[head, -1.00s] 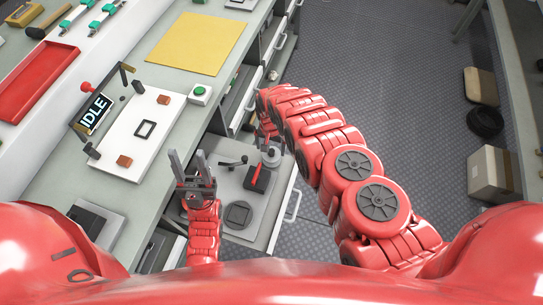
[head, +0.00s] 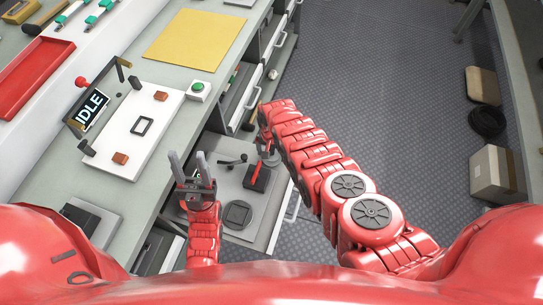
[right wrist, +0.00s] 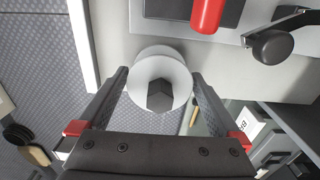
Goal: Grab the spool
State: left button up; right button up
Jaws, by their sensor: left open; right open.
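The spool is a pale round piece with a dark faceted centre; in the right wrist view the spool (right wrist: 176,72) lies between my right gripper's fingertips. My right gripper (right wrist: 160,76) is open, with one finger on each side of the spool; I cannot tell whether they touch it. In the head view the spool (head: 271,158) is in the open drawer, partly hidden by my right gripper (head: 265,143). My left gripper (head: 188,158) is open and empty, fingers up, beside the drawer's left side.
The worktop left carries a white test board (head: 122,150), a green button box (head: 199,91) and a yellow mat (head: 196,38). Floor lies right.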

jog(key=c, duration=1.2)
jog(key=shift+o, duration=0.2)
